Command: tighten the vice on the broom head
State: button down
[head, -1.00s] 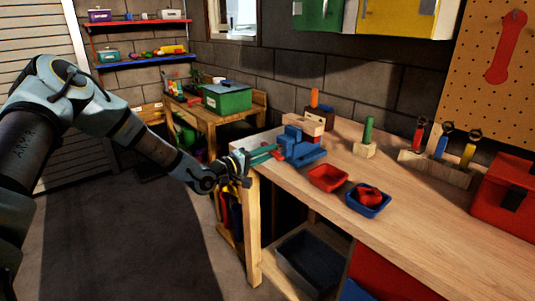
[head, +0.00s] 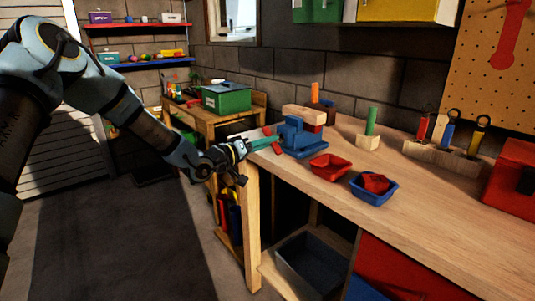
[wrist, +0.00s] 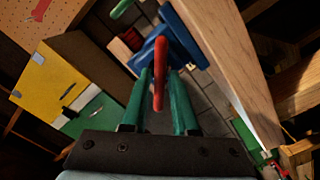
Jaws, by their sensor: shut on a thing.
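The blue vice (head: 301,141) stands at the near left corner of the workbench. A pale wooden block (head: 302,113), seemingly the broom head, sits at the vice's top on its far side; I cannot tell how tightly the jaws hold it. The red vice handle (head: 276,148) sticks out towards my arm. My gripper (head: 268,143) has green fingers and reaches the handle from the left. In the wrist view the red handle (wrist: 160,72) lies between the fingers, with the blue vice (wrist: 183,38) just beyond. My gripper is shut on the handle.
A red tray (head: 330,167) and a blue tray (head: 372,191) holding something red sit right of the vice. A green-handled tool (head: 371,121) in a block stands behind. The bench edge (head: 262,180) runs close below my gripper. Open floor lies left.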

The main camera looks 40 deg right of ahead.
jog(key=m+b, duration=0.2)
jog(key=shift+a+m, duration=0.1)
jog(key=shift+m, duration=0.3)
jog(key=shift+f+b, duration=0.15)
jog(key=shift+b, duration=0.35)
jog(key=shift+w+m+b, duration=0.1)
jog(key=shift+m+b, duration=2.6)
jog(key=shift+b, duration=0.1)
